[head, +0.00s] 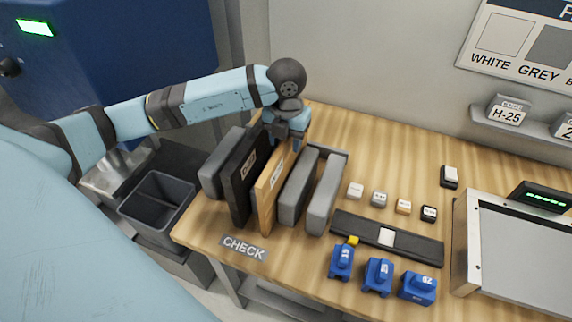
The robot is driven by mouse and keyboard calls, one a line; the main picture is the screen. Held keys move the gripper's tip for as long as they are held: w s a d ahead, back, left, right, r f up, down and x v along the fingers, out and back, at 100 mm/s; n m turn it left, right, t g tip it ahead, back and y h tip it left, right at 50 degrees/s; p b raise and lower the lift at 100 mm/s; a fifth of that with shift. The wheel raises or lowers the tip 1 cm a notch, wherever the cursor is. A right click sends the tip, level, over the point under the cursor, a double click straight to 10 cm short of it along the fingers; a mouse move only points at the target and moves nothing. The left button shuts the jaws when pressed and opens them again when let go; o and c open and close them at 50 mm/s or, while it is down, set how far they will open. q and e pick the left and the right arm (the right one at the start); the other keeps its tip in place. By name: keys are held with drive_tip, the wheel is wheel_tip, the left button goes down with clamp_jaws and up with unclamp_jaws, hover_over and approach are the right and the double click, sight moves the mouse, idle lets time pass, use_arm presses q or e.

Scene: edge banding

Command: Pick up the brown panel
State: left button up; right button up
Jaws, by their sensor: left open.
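The brown panel (270,192) stands upright on edge in a rack on the wooden table, between a black panel (243,180) on its left and a grey panel (293,190) on its right. A pale label is on its top edge. My left gripper (286,141) is above the far end of the brown panel, pointing down, with its jaws open. The fingers partly hide the panel's far end, and I cannot tell whether they touch it. My right gripper is not in view.
Another grey panel (324,194) and a dark grey one (219,163) stand in the same row. A black bar (410,246), small blocks (379,198) and blue tools (377,276) lie to the right. A grey bin (157,206) is left of the table.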

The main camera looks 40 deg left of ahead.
use_arm(q)
drive_tip(key=shift+f, duration=0.25)
clamp_jaws()
drive_tip(key=shift+w+r, duration=0.1)
idle(1.2)
